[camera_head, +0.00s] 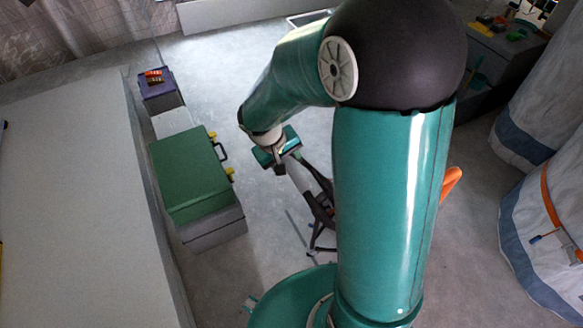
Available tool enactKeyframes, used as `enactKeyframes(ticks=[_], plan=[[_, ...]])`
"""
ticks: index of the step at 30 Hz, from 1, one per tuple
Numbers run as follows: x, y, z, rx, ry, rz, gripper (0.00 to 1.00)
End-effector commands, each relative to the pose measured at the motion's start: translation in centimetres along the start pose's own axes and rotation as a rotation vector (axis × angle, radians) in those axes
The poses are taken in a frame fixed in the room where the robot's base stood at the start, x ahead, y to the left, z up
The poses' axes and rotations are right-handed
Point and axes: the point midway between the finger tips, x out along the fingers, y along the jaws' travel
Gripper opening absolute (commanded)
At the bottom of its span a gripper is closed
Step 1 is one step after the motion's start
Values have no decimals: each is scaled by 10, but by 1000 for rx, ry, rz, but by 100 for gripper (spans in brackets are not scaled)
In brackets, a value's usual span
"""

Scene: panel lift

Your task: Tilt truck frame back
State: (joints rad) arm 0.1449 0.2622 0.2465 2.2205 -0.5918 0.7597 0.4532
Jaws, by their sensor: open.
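My gripper (280,168) hangs at the end of my teal arm, left of the picture's middle. It is open, and its fingers are small and partly hidden. A dark, thin-barred frame (319,207) stands on the floor below and right of it, with a pale bar rising toward my gripper. This may be the truck frame, but most of it is hidden behind my upper arm. I cannot tell whether my fingers touch the pale bar. An orange curved piece (451,181) shows right of my arm; I cannot tell whether it belongs to the frame.
A green case (186,172) with yellow latches sits on a grey box (215,226) to the left. A purple box (158,92) stands behind it. A large pale panel (70,200) fills the left. White draped covers (545,225) stand at right.

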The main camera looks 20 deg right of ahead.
Motion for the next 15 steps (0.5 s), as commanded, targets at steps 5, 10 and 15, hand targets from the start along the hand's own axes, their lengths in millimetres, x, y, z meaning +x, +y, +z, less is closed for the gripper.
enactKeyframes(ticks=[5, 10, 15], plan=[[-42, 0, -1, 2, 5, 0, 48], [-72, 0, 0, 1, 3, 0, 48], [-86, 0, 1, 1, -1, -1, 48]])
